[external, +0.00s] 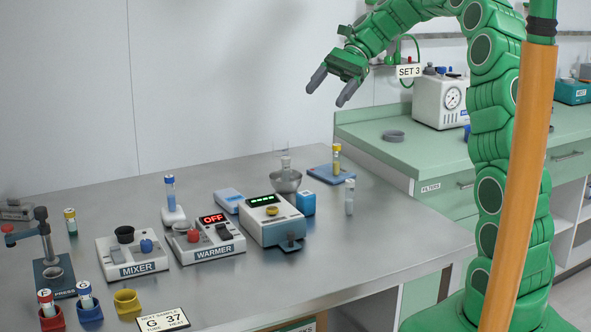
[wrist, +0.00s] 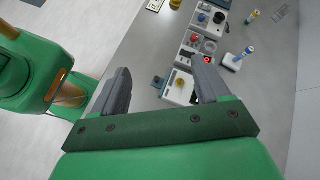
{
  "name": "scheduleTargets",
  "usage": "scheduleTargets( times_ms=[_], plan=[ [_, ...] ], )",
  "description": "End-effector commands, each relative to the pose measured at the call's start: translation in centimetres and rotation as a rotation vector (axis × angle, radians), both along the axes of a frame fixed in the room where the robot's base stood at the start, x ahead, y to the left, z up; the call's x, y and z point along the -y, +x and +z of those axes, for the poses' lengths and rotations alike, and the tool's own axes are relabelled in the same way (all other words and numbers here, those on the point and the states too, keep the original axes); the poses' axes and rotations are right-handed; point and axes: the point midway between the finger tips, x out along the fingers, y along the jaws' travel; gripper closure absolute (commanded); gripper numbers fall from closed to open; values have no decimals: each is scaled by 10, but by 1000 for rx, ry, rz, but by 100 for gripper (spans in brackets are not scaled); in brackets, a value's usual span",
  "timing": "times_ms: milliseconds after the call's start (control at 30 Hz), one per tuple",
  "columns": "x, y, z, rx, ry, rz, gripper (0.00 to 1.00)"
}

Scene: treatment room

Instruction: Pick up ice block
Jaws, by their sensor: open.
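A small blue cube (external: 305,203), which looks like the ice block, sits on the steel bench just right of a white device (external: 272,222) with a green display. No label on it can be read. My gripper (external: 332,88) is high above the back of the bench, well apart from the cube, with its grey fingers spread and nothing between them. In the wrist view my gripper (wrist: 163,72) is also open and empty. I cannot make out the cube in the wrist view.
A metal bowl (external: 286,182) with a flask stands behind the cube. A clear vial (external: 350,197) stands to its right, and a blue pad (external: 328,174) with a yellow vial behind. A flat light-blue box (external: 228,199) is left. The bench's front right is clear.

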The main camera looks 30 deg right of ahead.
Motion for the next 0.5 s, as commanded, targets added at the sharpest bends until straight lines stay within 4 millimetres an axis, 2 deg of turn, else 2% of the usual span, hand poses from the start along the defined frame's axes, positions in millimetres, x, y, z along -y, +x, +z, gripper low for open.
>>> scheduleTargets(
  times_ms=[33,300,500],
  plan=[
    [3,12,-4,-23,15,-24,24],
    [24,67,-18,-135,90,-151,24],
    [40,98,-30,-207,133,-226,24]
  ],
)
